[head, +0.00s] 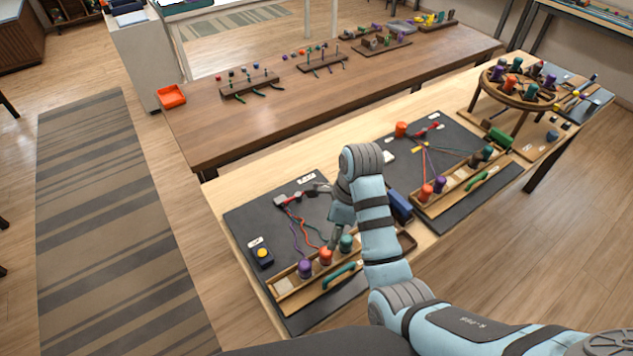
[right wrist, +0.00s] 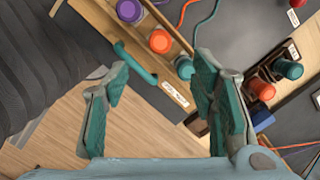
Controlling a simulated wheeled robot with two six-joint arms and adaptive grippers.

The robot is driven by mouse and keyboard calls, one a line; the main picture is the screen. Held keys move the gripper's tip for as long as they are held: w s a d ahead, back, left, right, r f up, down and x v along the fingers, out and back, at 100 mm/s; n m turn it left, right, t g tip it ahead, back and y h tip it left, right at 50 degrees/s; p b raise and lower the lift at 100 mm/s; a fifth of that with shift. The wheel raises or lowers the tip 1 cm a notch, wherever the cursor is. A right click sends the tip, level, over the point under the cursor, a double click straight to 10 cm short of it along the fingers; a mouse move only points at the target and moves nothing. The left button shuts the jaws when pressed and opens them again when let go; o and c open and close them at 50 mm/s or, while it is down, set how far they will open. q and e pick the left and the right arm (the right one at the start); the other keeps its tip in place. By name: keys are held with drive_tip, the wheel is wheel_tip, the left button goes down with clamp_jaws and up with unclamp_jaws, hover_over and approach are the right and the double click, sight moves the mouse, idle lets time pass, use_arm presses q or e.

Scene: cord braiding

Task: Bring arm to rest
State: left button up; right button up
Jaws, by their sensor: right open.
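My right arm comes in from the right in the head view, and its gripper (head: 336,232) points down by the wooden tray (head: 283,290) on the near dark mat (head: 240,222). In the right wrist view the gripper (right wrist: 162,70) is open, with nothing between its fingers. The tray holds a purple spool (head: 305,269), an orange spool (head: 325,257) and a teal spool (head: 346,243). They also show in the right wrist view as purple (right wrist: 129,10), orange (right wrist: 159,41) and teal (right wrist: 185,67). Cords run from the spools toward a clamp (head: 290,199). My left gripper is not in view.
A green handle (head: 342,276) is at the tray's front. A second mat with spools (head: 427,190) and a round wooden stand (head: 515,92) are farther right. Open floor lies left of the table.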

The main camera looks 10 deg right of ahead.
drive_tip(key=s+d+f+n+t+h, duration=0.1)
drive_tip(key=s+d+f+n, duration=0.2)
drive_tip(key=s+d+n, duration=0.6)
drive_tip(key=s+d+f+n+t+h, duration=0.2)
drive_tip(key=s+n, duration=1.2)
wheel_tip(320, 180, down, 21)
drive_tip(key=s+d+g+b, duration=0.1)
drive_tip(key=d+b, duration=0.1)
drive_tip(key=b, duration=0.1)
drive_tip(key=s+f+g+b, duration=0.1)
drive_tip(key=s+f+b, duration=0.1)
drive_tip(key=s+f, duration=1.3)
drive_tip(key=shift+d+f+g+y, duration=0.25)
drive_tip(key=shift+f+g+y, duration=0.05)
drive_tip(key=shift+f, duration=0.4)
